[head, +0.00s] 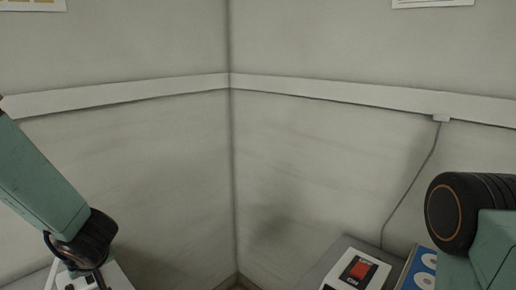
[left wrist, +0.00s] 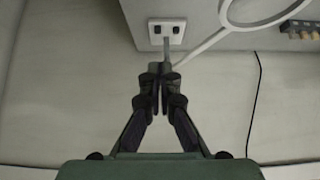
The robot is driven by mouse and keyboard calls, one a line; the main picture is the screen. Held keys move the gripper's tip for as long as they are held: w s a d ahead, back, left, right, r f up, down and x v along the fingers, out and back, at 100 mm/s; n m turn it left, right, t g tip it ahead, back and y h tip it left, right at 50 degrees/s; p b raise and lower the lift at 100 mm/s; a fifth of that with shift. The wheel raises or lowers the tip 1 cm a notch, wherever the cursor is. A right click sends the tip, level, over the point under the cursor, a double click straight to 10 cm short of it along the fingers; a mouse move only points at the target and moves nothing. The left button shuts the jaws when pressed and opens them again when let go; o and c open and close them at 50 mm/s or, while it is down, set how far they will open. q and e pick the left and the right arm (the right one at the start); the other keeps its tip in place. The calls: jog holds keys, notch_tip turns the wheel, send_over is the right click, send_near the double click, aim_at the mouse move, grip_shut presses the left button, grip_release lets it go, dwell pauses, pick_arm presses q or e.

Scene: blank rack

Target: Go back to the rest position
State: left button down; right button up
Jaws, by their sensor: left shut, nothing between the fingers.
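My left gripper (left wrist: 160,78) is shut, with its black fingertips together and nothing held between them. In the left wrist view the tips appear just below a white plate with dark openings (left wrist: 166,33) and a grey stem coming down from it; whether they touch it I cannot tell. In the head view my left arm comes in from the left, and its dark wrist end is at the lower left over a pale surface. My right arm shows only in part at the right edge of the head view; its gripper is out of view.
A white box with a red switch (head: 357,271) sits at the lower right beside a blue panel with pale discs (head: 424,262). A grey cable (head: 405,185) hangs down the right wall. A white ring (left wrist: 225,18) and a black cord (left wrist: 256,95) lie near the left gripper. The corner's middle is clear.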

pick_arm(q)
jog(key=s+d+f+m+g+h, duration=0.1)
jog(key=s+d+f+m, duration=0.2)
jog(key=s+f, duration=0.3)
jog(key=s+d+f+m+h, duration=0.1)
jog(key=s+d+f+m, duration=0.2)
jog(key=f, duration=0.5)
jog(key=s+d+f+m+g+h, duration=0.1)
jog(key=s+d+f+h, duration=0.2)
jog(key=s, duration=0.4)
jog(key=s+d+f+m+g, duration=0.2)
jog(key=s+d+f, duration=0.15)
jog(key=s, duration=0.35)
jog(key=s+d+f+m+g+h, duration=0.1)
jog(key=s+d+f+h, duration=0.15)
jog(key=s+d, duration=0.35)
notch_tip(320, 180, down, 15)
jog(key=a+y+b, duration=0.1)
jog(key=b, duration=1.3)
jog(key=shift+a+r+b, duration=0.2)
jog(key=shift+a+b, duration=0.1)
jog(key=shift+b, duration=0.05)
pick_arm(e)
notch_tip(320, 180, down, 15)
jog(key=shift+w+d, duration=0.15)
jog(key=shift+d, duration=0.05)
